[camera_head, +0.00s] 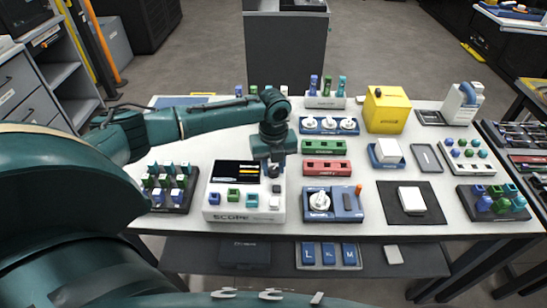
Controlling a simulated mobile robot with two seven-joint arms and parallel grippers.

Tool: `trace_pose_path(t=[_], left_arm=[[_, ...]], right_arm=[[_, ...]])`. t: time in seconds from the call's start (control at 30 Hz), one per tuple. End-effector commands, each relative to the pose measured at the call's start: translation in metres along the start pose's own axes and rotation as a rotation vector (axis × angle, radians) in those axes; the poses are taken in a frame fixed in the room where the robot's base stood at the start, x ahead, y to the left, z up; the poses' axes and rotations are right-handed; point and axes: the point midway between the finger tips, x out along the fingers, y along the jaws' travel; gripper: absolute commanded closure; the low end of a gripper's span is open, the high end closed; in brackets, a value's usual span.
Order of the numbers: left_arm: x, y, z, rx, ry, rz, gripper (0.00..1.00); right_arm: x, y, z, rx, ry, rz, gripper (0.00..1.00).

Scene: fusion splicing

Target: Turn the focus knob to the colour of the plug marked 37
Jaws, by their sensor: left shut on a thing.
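The scope (226,214), a white box with a dark display and "SCOPE" on its front, stands at the left middle of the table. My left gripper (274,165) points down over its upper right corner. It is shut on a small dark knob (274,171), apparently the focus knob, mostly hidden by the fingers. Another small dark knob (276,188) sits just below. Several coloured plugs stand in a dark rack (168,205) to the left. I cannot read the number 37 on any plug. My right gripper is not in view.
Right of the scope are a blue unit with a white dial (320,202), a red block (326,168) and a green block (324,147). A yellow box (387,112) stands behind. A plug rack (324,102) is at the back edge. Bare table shows between them.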

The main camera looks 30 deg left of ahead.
Motion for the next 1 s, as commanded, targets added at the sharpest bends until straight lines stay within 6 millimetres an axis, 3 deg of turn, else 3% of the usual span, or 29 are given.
trace_pose_path(t=[0.5, 1.0], left_arm=[[-0.0014, -0.0004, -0.0004, 0.406, 0.002, -0.001, 0.94], [-0.0002, -0.0002, 0.0001, 0.528, 0.000, -0.001, 0.94]], right_arm=[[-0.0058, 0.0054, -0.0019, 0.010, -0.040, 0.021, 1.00], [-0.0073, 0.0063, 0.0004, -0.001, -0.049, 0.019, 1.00]])
